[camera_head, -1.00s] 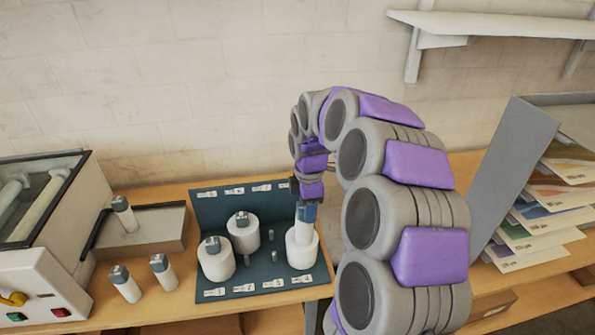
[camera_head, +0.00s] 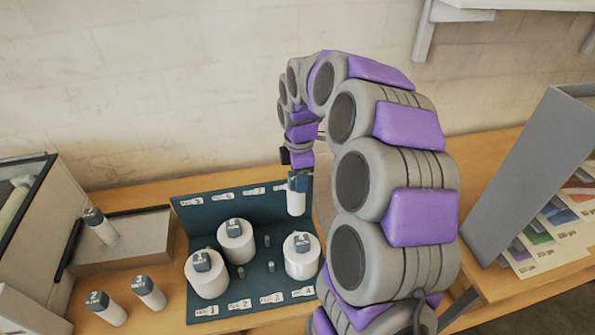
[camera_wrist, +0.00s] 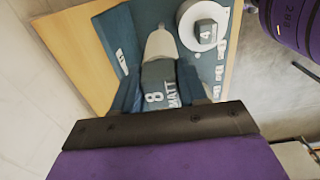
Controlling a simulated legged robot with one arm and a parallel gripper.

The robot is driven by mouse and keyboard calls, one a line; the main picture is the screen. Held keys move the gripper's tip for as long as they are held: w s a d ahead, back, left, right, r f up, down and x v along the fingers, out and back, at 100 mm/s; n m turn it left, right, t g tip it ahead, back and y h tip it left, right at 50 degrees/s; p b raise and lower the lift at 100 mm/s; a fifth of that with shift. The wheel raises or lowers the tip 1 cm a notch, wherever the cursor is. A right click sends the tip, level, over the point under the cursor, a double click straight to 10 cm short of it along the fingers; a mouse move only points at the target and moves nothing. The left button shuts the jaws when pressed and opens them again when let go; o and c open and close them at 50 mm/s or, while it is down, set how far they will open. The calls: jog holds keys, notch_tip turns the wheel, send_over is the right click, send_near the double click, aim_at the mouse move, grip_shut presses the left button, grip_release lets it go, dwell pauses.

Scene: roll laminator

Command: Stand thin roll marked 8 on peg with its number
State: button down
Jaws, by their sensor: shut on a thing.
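My gripper (camera_head: 299,172) is shut on the dark grey cap of a thin white roll (camera_head: 297,203). In the wrist view the held roll's cap (camera_wrist: 160,85) reads 8 and "MATT", and its pale body (camera_wrist: 160,42) points away from the gripper. The roll hangs roughly upright over the back right of the dark teal peg rack (camera_head: 225,213). Its lower end appears clear of the thick roll in front. Bare short pegs show at the rack's middle (camera_head: 267,240) and front (camera_head: 271,266). The peg beneath the held roll is hidden.
Thick capped rolls stand at the rack's front left (camera_head: 207,280), middle (camera_head: 236,248) and front right (camera_head: 301,263); the last one's cap reads 4 in the wrist view (camera_wrist: 205,32). Thin rolls stand left (camera_head: 148,293). A grey panel (camera_head: 520,170) rises at right.

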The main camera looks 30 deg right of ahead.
aim_at(298, 211)
jog(key=shift+w+a+f+b, duration=0.1)
jog(key=shift+a+f+b, duration=0.2)
jog(key=shift+f, duration=0.4)
jog(key=shift+w+a+f+b, duration=0.1)
jog(key=shift+f+b, duration=0.3)
jog(key=shift+f, duration=0.3)
jog(key=shift+s+d+f+b, duration=0.15)
jog(key=shift+f+b, duration=0.5)
jog(key=shift+f, duration=0.5)
jog(key=shift+d+f+b, duration=0.15)
jog(key=shift+f+b, duration=0.45)
jog(key=shift+f, duration=0.55)
jog(key=shift+a+f+b, duration=0.2)
jog(key=shift+f+b, duration=0.55)
jog(key=shift+f, duration=0.65)
jog(key=shift+d+f, duration=0.1)
jog(key=shift+f, duration=0.9)
jog(key=shift+f+p, duration=0.3)
jog(key=shift+f, duration=1.25)
